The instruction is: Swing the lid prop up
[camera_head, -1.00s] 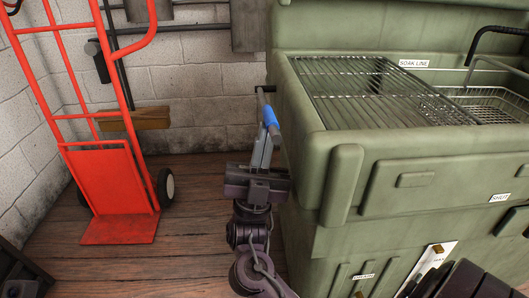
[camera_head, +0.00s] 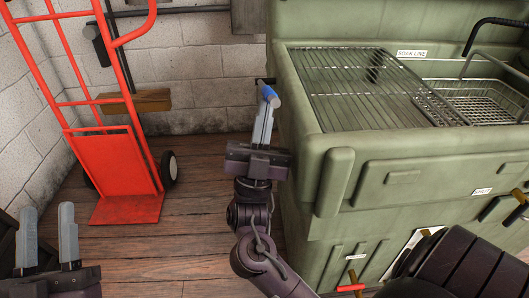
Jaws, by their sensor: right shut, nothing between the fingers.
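The lid prop is a thin rod with a blue grip (camera_head: 270,95), at the left side of the green washer cabinet (camera_head: 410,185). Its dark pivot end shows just above the grip, near the cabinet's upper left edge. My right gripper (camera_head: 265,106) points away from me, with its fingers together and its tips right at the blue grip. The fingers cover part of the prop, and I cannot tell whether they touch it. My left gripper (camera_head: 48,232) is at the bottom left, its two grey fingers apart and empty, away from the prop.
A red hand truck (camera_head: 115,175) stands on the wooden floor to the left. A wire grate (camera_head: 350,85) and a wire basket (camera_head: 485,102) sit on the cabinet top. Small valve handles (camera_head: 350,288) show low on its front. Floor between truck and cabinet is clear.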

